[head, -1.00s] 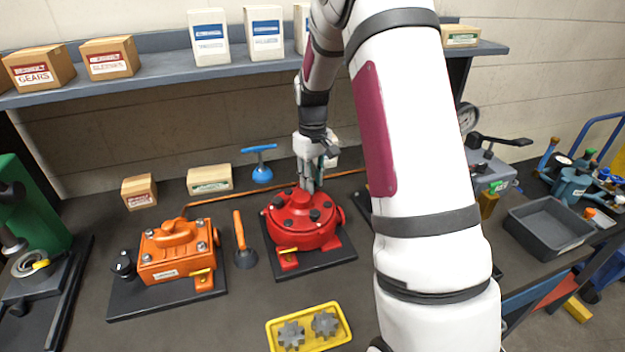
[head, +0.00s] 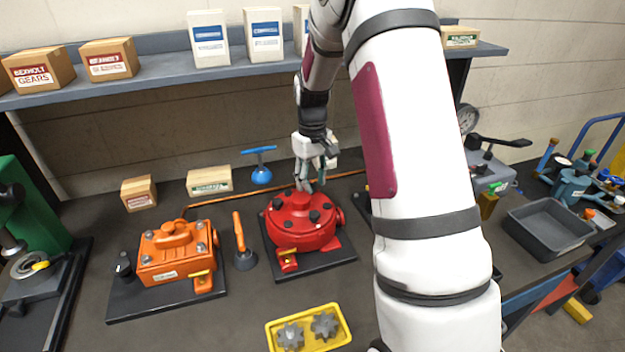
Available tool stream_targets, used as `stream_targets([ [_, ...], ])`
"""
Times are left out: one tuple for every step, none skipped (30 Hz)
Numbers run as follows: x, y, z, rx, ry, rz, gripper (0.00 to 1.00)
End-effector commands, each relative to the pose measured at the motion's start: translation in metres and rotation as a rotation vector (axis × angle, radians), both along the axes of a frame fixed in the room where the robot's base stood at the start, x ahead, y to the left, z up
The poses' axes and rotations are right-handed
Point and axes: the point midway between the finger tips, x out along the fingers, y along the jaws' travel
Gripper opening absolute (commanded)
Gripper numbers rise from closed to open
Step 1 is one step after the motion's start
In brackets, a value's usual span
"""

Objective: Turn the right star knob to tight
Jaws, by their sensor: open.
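The red motor housing (head: 290,238) sits on a black base plate in the middle of the bench, in the head view. Several small dark knobs stand around its top, among them one at the front right (head: 314,216) and one at the left (head: 277,204). They are too small to tell how far each is turned. My gripper (head: 311,187) is open, pointing down at the back of the red housing, with nothing seen between its fingers. Whether the fingertips touch a knob there cannot be told.
An orange motor (head: 172,262) stands left of the red one, with an orange-handled tool (head: 239,235) between them. A yellow tray (head: 312,341) holding grey gears lies in front. A grey bin (head: 550,243) is at the right. My arm hides the bench right of the red housing.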

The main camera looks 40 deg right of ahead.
Motion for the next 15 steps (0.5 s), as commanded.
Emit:
stream_targets([
  [0.001,0.0,0.004,0.0,-0.002,0.0,0.43],
  [0.001,0.0,0.008,0.0,-0.002,0.0,0.43],
  [0.001,0.0,0.012,-0.001,-0.004,0.0,0.43],
  [0.001,0.0,0.017,-0.001,-0.005,0.0,0.43],
  [0.001,0.0,0.021,-0.001,-0.004,0.0,0.43],
  [0.001,0.0,0.027,-0.002,-0.005,0.0,0.43],
  [0.002,0.0,0.032,-0.002,-0.005,0.0,0.43],
  [0.002,0.0,0.037,-0.002,-0.005,0.0,0.43],
  [0.002,0.0,0.043,-0.002,-0.007,0.0,0.43],
  [0.002,0.0,0.047,-0.002,-0.006,0.0,0.43],
  [0.002,0.0,0.051,-0.002,-0.005,0.0,0.43],
  [0.002,0.0,0.056,-0.002,-0.006,0.0,0.43],
  [0.002,0.0,0.06,-0.002,-0.005,0.0,0.43],
  [0.002,-0.001,0.063,-0.002,-0.005,0.0,0.43],
  [0.002,-0.001,0.067,-0.002,-0.006,0.0,0.43],
])
